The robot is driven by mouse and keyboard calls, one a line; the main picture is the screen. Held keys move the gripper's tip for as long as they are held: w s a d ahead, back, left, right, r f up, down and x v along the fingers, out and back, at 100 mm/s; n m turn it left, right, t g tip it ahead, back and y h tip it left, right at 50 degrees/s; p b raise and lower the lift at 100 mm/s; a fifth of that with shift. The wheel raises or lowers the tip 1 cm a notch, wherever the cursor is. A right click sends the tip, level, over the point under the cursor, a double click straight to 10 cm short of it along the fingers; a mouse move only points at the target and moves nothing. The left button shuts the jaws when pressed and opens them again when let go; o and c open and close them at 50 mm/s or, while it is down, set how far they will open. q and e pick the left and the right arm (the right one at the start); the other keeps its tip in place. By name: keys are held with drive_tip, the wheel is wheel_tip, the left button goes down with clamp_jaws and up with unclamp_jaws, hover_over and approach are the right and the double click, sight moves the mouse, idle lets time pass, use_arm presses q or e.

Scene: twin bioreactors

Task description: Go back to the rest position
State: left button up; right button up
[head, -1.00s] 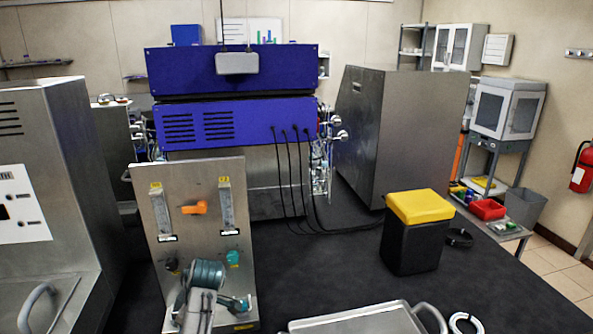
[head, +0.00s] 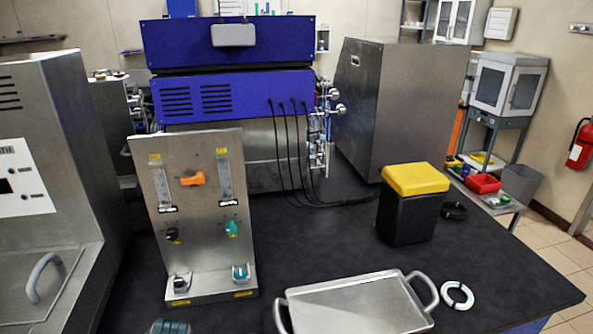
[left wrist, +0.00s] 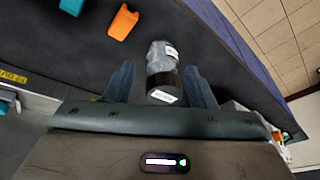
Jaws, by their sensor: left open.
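My left gripper (left wrist: 160,84) shows in the left wrist view with its two dark fingers spread apart. A grey cylinder with a black band and white labels (left wrist: 161,60) appears between and beyond the fingers; I cannot tell how far off it is, and no finger visibly closes on it. In the head view only a small teal and grey piece of my left arm shows at the bottom edge, in front of the steel panel (head: 197,258). My right gripper is out of view.
The panel carries an orange lever (head: 192,180), a black knob and a teal knob (head: 231,228). A steel tray (head: 352,302) with handles, a white ring (head: 457,295) and a black bin with yellow lid (head: 416,180) are to the right.

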use_arm(q)
drive_tip(key=s+d+r+m+t+h, duration=0.2)
drive_tip(key=s+m, duration=0.8)
drive_tip(key=s, duration=1.1)
wheel_tip(320, 180, down, 36)
drive_tip(key=a+r+g+b, duration=0.1)
drive_tip(key=a+g+b, duration=0.15)
drive_tip(key=b, duration=0.55)
drive_tip(key=s+f+b, duration=0.2)
drive_tip(key=s+f, duration=0.4)
drive_tip(key=f, duration=0.3)
drive_tip(key=s+a+f+b, duration=0.1)
drive_tip(key=s+f+b, duration=0.1)
drive_tip(key=s+f, duration=0.4)
drive_tip(key=s+f+b, duration=0.2)
drive_tip(key=s+f, duration=0.4)
drive_tip(key=f, duration=0.7)
drive_tip(key=shift+s+a+f, duration=0.2)
drive_tip(key=shift+a, duration=0.15)
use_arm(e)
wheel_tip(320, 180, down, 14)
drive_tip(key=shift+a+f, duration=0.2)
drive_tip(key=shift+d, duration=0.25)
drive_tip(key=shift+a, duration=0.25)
